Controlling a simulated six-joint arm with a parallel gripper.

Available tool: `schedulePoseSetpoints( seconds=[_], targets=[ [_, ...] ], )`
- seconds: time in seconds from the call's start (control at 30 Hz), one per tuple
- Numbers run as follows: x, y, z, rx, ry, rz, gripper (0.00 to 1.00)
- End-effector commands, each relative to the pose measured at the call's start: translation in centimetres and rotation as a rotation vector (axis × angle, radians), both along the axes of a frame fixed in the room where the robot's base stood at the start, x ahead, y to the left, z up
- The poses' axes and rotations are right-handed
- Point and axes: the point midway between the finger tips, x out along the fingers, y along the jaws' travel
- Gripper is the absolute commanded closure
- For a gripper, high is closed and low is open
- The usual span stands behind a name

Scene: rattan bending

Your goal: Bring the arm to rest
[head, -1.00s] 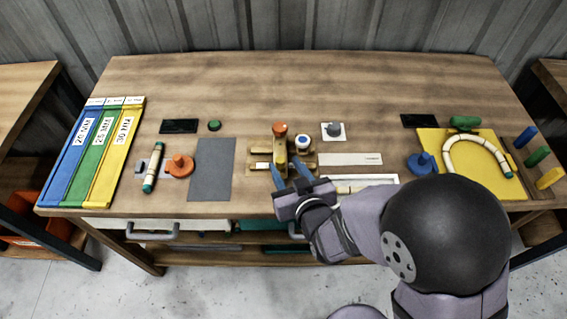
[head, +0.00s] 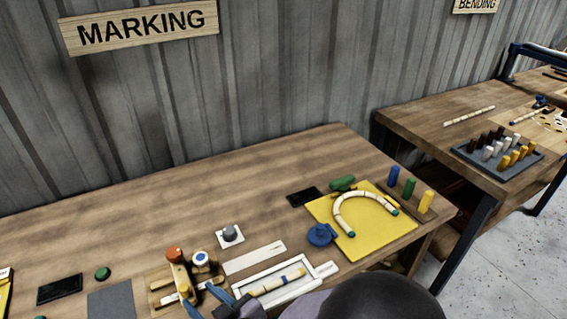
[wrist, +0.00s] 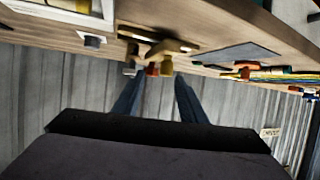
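My gripper (head: 204,297) shows at the bottom of the head view, at the front side of a small wooden fixture (head: 158,283) on the bench. Its two blue fingers also show in the wrist view (wrist: 160,84). They stand apart with nothing held between them. My dark, round arm joint fills the bottom of the head view, and the rest of my arm is out of frame. I cannot tell whether the fingertips touch the fixture.
A white tray (head: 319,276) holding a rattan piece (head: 280,281) lies right of the fixture, close to my arm. A yellow board (head: 330,212) carries a bent rattan piece (head: 338,208). The bench's back stretch is clear. Another table (head: 425,130) stands at right.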

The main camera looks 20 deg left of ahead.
Motion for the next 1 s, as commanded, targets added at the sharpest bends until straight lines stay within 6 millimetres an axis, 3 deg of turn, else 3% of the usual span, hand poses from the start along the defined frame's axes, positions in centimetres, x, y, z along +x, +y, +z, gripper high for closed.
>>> schedulePoseSetpoints(
  seconds=[0.17, 0.27, 0.4, 0.5, 0.67, 0.8, 1.0],
  targets=[
    [4.0, -3.4, 1.3, -0.084, 0.056, -0.107, 0.62],
    [7.2, -7.4, 2.2, -0.168, 0.124, -0.208, 0.62],
    [10.7, -15.1, 3.8, -0.303, 0.261, -0.379, 0.62],
    [11.7, -21.2, 5.1, -0.391, 0.381, -0.503, 0.62],
    [10.4, -30.7, 8.0, -0.507, 0.596, -0.688, 0.62],
    [7.4, -36.9, 10.5, -0.572, 0.781, -0.816, 0.62],
    [3.3, -41.6, 13.2, -0.617, 0.968, -0.921, 0.62]
  ],
)
